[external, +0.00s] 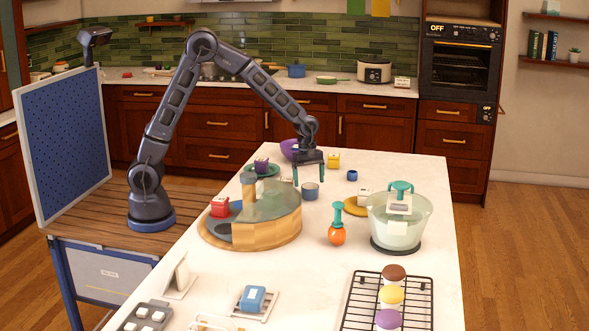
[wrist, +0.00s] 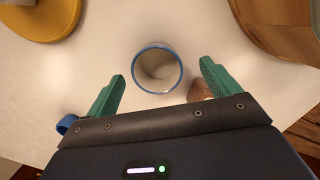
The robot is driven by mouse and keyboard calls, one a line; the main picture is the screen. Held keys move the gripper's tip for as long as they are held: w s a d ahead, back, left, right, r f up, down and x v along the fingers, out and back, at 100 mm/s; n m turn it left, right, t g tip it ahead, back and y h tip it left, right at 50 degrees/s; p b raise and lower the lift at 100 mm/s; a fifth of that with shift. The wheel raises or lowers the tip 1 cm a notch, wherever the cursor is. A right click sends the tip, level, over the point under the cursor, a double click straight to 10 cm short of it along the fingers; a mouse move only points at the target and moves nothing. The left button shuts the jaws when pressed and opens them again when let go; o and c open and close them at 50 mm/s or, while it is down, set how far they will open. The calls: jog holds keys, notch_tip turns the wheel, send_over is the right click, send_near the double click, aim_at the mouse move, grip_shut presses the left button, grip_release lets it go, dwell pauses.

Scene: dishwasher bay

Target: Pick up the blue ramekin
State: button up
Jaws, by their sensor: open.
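The blue ramekin (external: 310,191) is a small round cup standing upright on the white counter, beyond the wooden board. In the wrist view it shows from above as a round cup (wrist: 143,80) with a blue rim and a pale, empty-looking inside. My gripper (external: 309,175) is open, with its green fingers pointing down above the ramekin. In the wrist view the ramekin lies between the two fingers, with a gap on either side. Nothing is held.
A smaller dark blue cup or ring (external: 352,175) stands to the right; it shows by the left finger in the wrist view (wrist: 63,126).

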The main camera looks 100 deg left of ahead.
aim_at(310, 192)
jog(key=shift+w+a+f, duration=0.1)
jog(key=shift+w+f, duration=0.05)
jog(key=shift+f, duration=1.15)
jog(key=shift+w+a+f, duration=0.1)
jog(key=shift+f, duration=1.2)
jog(key=c, duration=1.1)
jog(key=shift+c, duration=0.2)
jog(key=shift+r, duration=0.15)
